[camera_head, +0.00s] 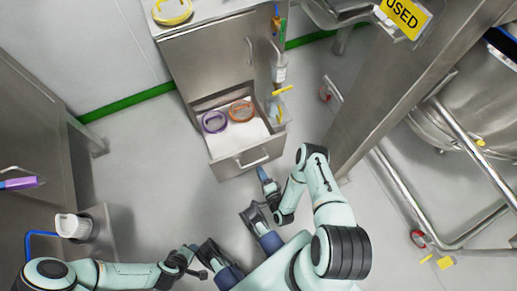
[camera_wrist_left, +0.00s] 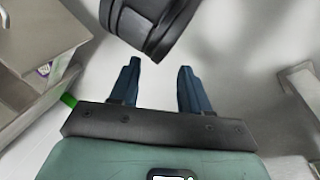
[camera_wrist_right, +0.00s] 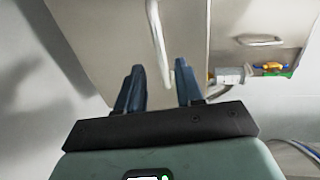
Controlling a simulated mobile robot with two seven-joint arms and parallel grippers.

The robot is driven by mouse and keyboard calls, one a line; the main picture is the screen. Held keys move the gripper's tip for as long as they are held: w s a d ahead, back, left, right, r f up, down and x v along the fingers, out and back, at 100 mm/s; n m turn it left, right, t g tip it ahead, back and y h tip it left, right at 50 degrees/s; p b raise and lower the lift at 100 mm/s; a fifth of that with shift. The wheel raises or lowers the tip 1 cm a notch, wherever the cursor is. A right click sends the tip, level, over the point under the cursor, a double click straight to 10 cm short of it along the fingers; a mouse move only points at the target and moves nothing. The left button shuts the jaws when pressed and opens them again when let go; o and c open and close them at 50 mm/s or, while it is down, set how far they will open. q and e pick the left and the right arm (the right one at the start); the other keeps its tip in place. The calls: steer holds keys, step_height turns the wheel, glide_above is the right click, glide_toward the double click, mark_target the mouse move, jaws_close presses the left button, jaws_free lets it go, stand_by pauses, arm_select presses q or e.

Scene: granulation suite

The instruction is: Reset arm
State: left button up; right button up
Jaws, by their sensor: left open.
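The right arm is bent at the elbow. My left gripper (camera_wrist_left: 159,70) is open and empty, its fingers apart over the grey floor. In the head view the left arm reaches in low from the left, and its gripper is hard to make out beside dark parts of my own body.
The drawer holds a purple ring (camera_head: 214,122) and an orange ring (camera_head: 241,111). A yellow ring (camera_head: 172,10) lies on the cabinet top. A steel post (camera_head: 405,85) and tubular frame (camera_head: 476,170) stand right. A white container (camera_head: 72,226) is at left. Floor is clear left of the drawer.

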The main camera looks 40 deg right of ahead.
steer(key=shift+s+a+r, duration=0.1)
steer(key=shift+s, duration=0.3)
